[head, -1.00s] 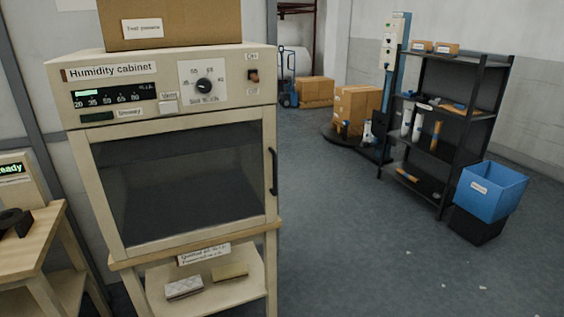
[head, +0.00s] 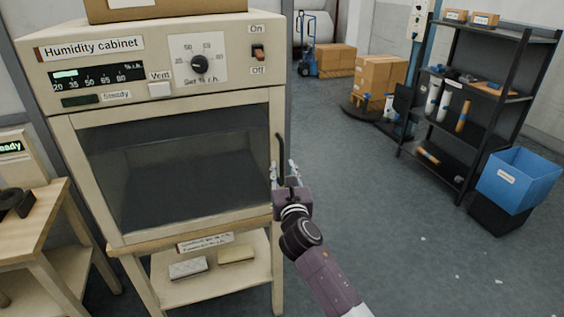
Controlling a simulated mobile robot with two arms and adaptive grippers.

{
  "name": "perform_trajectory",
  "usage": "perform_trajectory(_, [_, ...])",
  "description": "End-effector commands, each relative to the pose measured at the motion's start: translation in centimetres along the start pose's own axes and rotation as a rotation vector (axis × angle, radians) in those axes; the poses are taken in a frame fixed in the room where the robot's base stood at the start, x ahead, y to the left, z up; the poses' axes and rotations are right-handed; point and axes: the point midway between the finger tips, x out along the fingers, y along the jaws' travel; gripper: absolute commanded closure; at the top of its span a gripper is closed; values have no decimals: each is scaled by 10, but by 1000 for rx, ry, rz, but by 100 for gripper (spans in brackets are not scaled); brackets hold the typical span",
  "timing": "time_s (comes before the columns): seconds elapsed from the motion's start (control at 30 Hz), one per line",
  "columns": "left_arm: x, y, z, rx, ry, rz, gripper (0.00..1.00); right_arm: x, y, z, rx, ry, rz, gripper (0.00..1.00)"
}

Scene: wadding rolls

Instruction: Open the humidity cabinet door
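The humidity cabinet (head: 150,52) stands at the left on a wooden stand. Its door (head: 258,160) is shut, with a dark glass pane in a cream frame. The black vertical door handle (head: 281,150) is at the door's right edge. My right gripper (head: 285,170) is at the lower part of the handle. Its two fingers are apart, one on each side of the handle as seen here; I cannot tell whether they touch it. The gripper body hides the handle's lower end. My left gripper is not in view.
A wooden table (head: 30,232) stands left of the cabinet. A box (head: 130,8) sits on top of the cabinet. A black shelf rack (head: 470,95) and a blue bin (head: 518,178) stand at the right. The floor between cabinet and rack is clear.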

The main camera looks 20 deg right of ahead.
Motion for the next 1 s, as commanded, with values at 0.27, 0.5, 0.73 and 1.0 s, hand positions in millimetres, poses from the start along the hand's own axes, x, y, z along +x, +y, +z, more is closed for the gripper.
perform_trajectory(0.27, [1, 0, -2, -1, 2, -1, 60, 32, 0, 0, 2, 1, 0, 74])
perform_trajectory(0.5, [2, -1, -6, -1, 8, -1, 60, 39, 0, -1, 3, 2, 1, 74])
perform_trajectory(0.73, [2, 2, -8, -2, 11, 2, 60, 39, 0, -1, 2, 2, 1, 77])
perform_trajectory(1.0, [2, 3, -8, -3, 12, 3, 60, 38, 0, -1, 2, 2, 1, 100])
